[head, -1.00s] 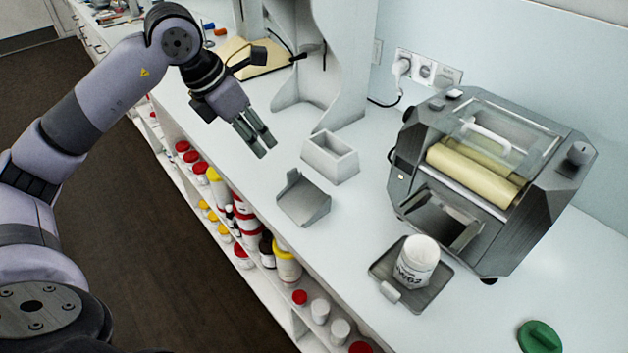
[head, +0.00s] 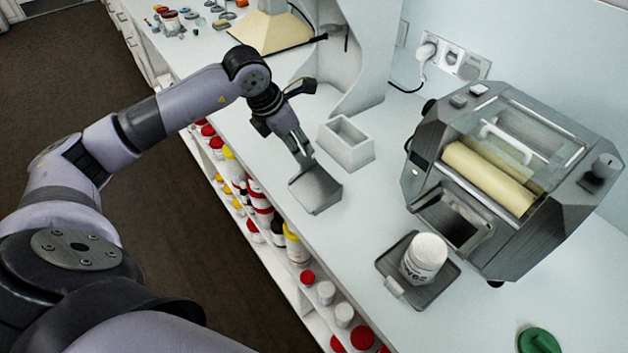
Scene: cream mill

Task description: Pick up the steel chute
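The steel chute (head: 318,192) is a small grey, open scoop-like piece on the white bench, near its front edge. My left gripper (head: 304,160) points down at the chute's back end, its fingers overlapping that edge in the picture. The fingers look close together, but they hide the back wall, so I cannot tell whether they are shut on it. The chute appears to rest on the bench. My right gripper is not in view.
A white open box (head: 347,150) stands just behind the chute. The roller mill (head: 500,190) is at the right, with a white jar (head: 424,256) on a grey tray (head: 388,262) before it. A green lid (head: 540,341) lies at lower right. Shelved bottles sit below the bench edge.

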